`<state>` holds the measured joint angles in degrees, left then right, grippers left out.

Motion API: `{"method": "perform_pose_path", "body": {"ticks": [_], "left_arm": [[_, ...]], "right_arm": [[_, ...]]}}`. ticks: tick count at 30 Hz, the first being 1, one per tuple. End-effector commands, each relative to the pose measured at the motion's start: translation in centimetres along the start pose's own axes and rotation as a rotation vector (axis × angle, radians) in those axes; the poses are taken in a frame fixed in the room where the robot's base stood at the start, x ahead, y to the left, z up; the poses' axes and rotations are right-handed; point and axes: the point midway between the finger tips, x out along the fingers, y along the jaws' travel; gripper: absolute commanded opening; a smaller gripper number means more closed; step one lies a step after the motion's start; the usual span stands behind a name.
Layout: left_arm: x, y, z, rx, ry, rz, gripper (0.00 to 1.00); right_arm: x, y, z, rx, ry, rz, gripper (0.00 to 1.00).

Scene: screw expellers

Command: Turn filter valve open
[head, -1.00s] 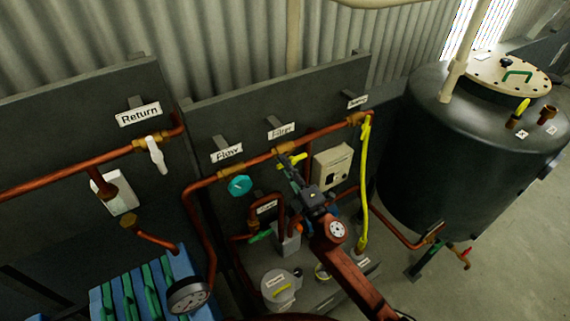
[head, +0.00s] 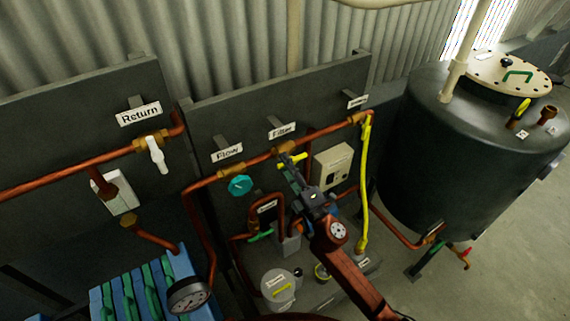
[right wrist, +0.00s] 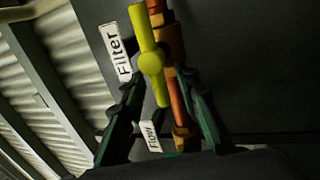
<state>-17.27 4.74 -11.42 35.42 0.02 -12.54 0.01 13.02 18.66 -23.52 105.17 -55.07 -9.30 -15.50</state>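The filter valve has a yellow handle (head: 298,160) on the copper pipe, just below the "Filter" sign (head: 282,130). In the right wrist view the yellow handle (right wrist: 150,62) is a long bar with a round hub, lying nearly along the pipe beside it. My right gripper (head: 288,162) is at the valve. In the right wrist view its two dark fingers (right wrist: 163,82) are spread apart, one on each side of the handle's lower end, with gaps visible. My left gripper is not in view.
A teal knob (head: 240,185) sits left of the filter valve under the "Flow" sign (head: 227,152). A white-handled valve (head: 156,155) is under "Return". A control box (head: 334,166) is close to my right gripper.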

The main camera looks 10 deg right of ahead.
Motion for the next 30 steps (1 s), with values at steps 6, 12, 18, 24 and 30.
{"method": "perform_pose_path", "body": {"ticks": [6, 12, 18, 24, 30], "left_arm": [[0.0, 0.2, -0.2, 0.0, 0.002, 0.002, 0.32], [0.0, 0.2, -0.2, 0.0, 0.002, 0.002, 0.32], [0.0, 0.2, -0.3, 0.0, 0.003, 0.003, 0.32], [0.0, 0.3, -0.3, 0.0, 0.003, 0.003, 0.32], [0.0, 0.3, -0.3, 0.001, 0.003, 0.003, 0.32]], "right_arm": [[-3.7, -0.2, 0.0, 0.001, -0.001, -0.004, 0.29], [-7.8, -0.2, 0.1, 0.003, -0.002, -0.004, 0.29], [-10.6, -0.1, 0.1, 0.0, -0.001, -0.002, 0.29], [-11.6, 0.0, 0.0, -0.001, -0.001, -0.001, 0.29], [-11.6, 0.0, 0.0, -0.001, 0.0, -0.001, 0.29]]}}
